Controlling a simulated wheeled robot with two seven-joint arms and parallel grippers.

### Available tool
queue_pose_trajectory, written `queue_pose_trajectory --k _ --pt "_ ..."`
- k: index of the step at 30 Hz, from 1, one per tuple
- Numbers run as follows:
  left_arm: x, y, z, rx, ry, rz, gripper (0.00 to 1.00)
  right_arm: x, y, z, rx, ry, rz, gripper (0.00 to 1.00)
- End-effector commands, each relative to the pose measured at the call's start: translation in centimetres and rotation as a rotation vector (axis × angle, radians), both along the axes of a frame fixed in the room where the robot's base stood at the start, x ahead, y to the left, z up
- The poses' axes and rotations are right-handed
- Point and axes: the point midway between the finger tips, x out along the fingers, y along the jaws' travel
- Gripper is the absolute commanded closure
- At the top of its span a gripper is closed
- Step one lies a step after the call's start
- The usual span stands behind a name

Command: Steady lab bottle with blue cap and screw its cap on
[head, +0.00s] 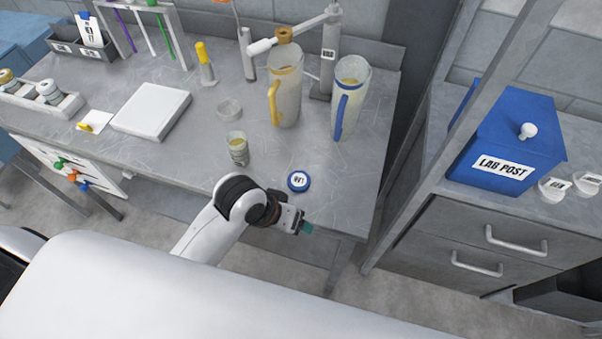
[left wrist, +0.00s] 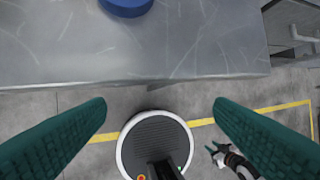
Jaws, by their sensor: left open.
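The blue cap (head: 298,181) with a white label lies on the bench near its front edge; part of it also shows at the top of the left wrist view (left wrist: 127,6). A small open glass bottle (head: 238,150) with yellowish contents stands behind it to the left, with no cap on it. My left gripper (head: 305,227) is in front of the bench edge, below the cap in the picture. In the left wrist view its green fingers (left wrist: 160,125) are wide apart with nothing between them. My right gripper (left wrist: 214,151) shows small at the lower right there; its jaws are too small to judge.
Two tall jugs, one with a yellow handle (head: 286,95) and one with a blue handle (head: 350,97), stand behind the cap. A white slab (head: 151,110) and a small glass dish (head: 229,108) lie farther left. A blue box (head: 508,140) sits on the right cabinet. The bench around the cap is clear.

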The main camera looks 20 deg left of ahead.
Motion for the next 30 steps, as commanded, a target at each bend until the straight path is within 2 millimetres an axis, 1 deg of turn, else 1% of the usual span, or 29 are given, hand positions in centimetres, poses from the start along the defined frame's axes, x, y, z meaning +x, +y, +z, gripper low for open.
queue_pose_trajectory --k 3,7,14,19,24,30 --pt "0.8 -0.7 0.4 -0.016 0.01 0.002 0.23 0.6 -0.6 0.0 -0.008 -0.008 0.002 0.64" --pt "1.5 -1.4 0.8 -0.032 0.027 0.009 0.23 0.6 -1.1 0.0 -0.013 -0.008 0.004 0.64" --pt "3.1 -2.8 1.9 -0.055 0.069 0.028 0.23 0.2 -0.9 0.0 -0.011 -0.003 0.003 0.64" --pt "5.1 -3.7 3.3 -0.051 0.131 0.069 0.23 0.2 -0.7 0.0 -0.009 -0.003 0.002 0.64" --pt "7.4 -3.6 5.2 -0.005 0.215 0.16 0.23 0.3 -0.8 0.1 -0.01 -0.004 0.002 0.64" --pt "9.8 -1.7 7.7 0.085 0.296 0.325 0.23 0.4 -0.8 0.1 -0.009 -0.006 0.001 0.64"
